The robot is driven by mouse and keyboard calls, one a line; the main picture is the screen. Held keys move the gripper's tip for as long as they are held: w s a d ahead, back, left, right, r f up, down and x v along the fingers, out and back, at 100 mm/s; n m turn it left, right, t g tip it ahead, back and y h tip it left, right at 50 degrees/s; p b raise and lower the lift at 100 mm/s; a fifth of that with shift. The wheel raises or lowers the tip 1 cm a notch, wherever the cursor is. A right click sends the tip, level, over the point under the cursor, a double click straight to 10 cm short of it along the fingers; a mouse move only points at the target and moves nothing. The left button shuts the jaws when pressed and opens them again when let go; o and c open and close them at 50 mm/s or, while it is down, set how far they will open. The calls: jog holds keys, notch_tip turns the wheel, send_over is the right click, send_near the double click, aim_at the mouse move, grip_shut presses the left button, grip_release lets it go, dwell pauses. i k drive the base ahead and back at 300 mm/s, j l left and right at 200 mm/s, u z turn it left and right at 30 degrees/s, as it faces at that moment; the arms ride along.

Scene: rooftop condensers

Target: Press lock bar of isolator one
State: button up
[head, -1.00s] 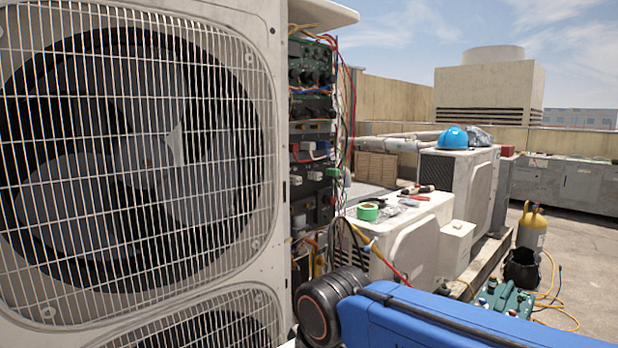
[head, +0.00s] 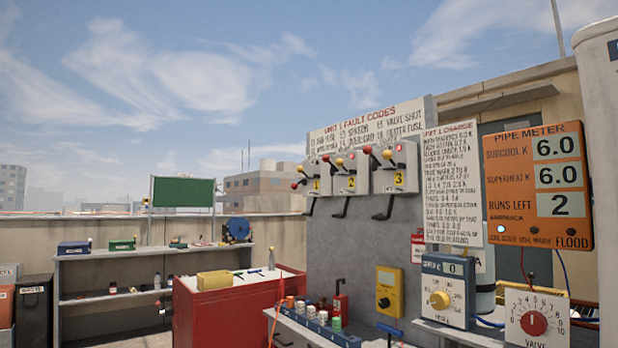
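Three pale isolator boxes hang in a row on a grey panel in the head view. Isolator one (head: 322,176), with a yellow "1" label, is the leftmost and farthest. A red knob and a yellow knob stick out at its left side, and a dark bar (head: 310,206) hangs below it. Which of these parts is the lock bar I cannot tell. Isolator two (head: 351,182) and isolator three (head: 402,180) stand to its right with similar knobs and bars. My gripper is not in view, and no contact with any isolator shows.
A red cabinet (head: 225,318) and a bench with coloured caps (head: 312,316) stand below the panel. At right are an orange pipe meter (head: 538,188), a blue dial box (head: 446,290) and a valve dial (head: 536,322). Shelves (head: 110,253) stand at the back left.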

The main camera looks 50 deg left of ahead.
aim_at(300, 169)
jog(key=u, duration=1.9)
jog(key=i+j, duration=0.45)
jog(key=i+j+z, duration=0.1)
jog(key=i+j, duration=0.35)
jog(key=j, duration=0.15)
jog(key=i+j, duration=0.9)
jog(key=j, duration=0.2)
jog(key=z, duration=0.05)
